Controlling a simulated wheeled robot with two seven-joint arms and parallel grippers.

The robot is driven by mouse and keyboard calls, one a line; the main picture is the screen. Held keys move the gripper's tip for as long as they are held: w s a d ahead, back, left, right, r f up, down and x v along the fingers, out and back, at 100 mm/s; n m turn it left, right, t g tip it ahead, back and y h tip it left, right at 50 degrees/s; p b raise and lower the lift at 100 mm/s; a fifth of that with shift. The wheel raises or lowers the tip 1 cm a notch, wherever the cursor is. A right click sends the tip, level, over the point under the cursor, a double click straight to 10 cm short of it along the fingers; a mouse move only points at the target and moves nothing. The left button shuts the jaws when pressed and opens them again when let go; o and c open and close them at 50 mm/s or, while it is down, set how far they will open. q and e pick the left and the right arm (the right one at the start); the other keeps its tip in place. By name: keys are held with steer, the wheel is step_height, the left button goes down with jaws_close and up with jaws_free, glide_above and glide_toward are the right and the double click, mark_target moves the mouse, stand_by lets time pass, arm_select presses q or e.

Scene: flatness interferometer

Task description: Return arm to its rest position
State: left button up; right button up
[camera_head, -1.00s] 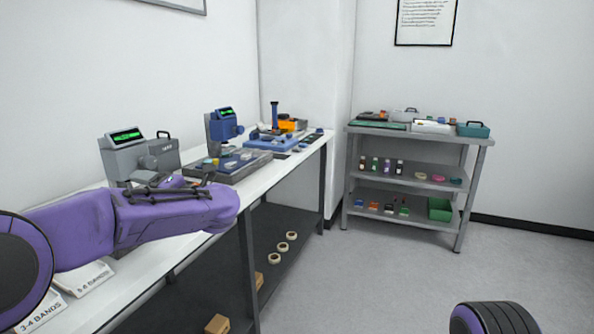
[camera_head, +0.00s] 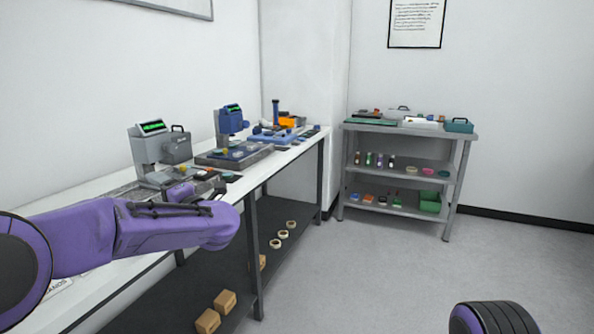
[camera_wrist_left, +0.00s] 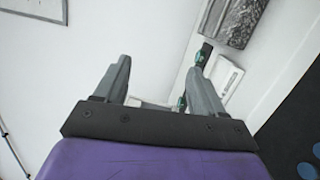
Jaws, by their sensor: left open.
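My left arm (camera_head: 120,232), purple with dark joints, reaches in from the left, bent over the near end of the white workbench (camera_head: 78,200). Its gripper is largely hidden behind the forearm in the head view. In the left wrist view the left gripper (camera_wrist_left: 157,68) is open, its two grey fingers apart with nothing held between them. A white wall, a grey textured plate (camera_wrist_left: 232,20) and white cards (camera_wrist_left: 225,75) show beyond the fingers. A dark, purple-edged part of my right arm (camera_head: 495,318) shows at the lower right; the right gripper is out of view.
A grey instrument (camera_head: 152,155) and a blue one (camera_head: 230,122) with green displays stand along the bench. Cardboard boxes (camera_head: 224,301) and tape rings (camera_head: 283,234) lie on its lower shelf. A grey shelf cart (camera_head: 410,166) stands by the back wall. The floor between is clear.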

arm_select(q)
steer(key=s+d+f+m+t+h+p, duration=0.15)
steer(key=f+m+h, duration=0.25)
steer(key=f+m, duration=0.6)
steer(key=s+d+f+m+t+h, duration=0.25)
steer(key=f+m+h, duration=0.2)
steer(key=f, duration=0.95)
steer(key=s+f+m+g+h+p, duration=0.1)
steer(key=s+f+m+g+h, duration=0.3)
steer(key=s+f, duration=0.7)
steer(key=s+a+f+m+g+p, duration=0.1)
steer(key=s+f, duration=0.4)
steer(key=s, duration=1)
steer(key=s+a+f+m+g+p, duration=0.1)
steer(key=s+f+m+g, duration=0.3)
steer(key=s, duration=1.1)
step_height(320, 180, down, 2)
steer(key=shift+a+f+g, duration=0.2)
steer(key=shift+a+g, duration=0.3)
steer(key=shift+g, duration=0.6)
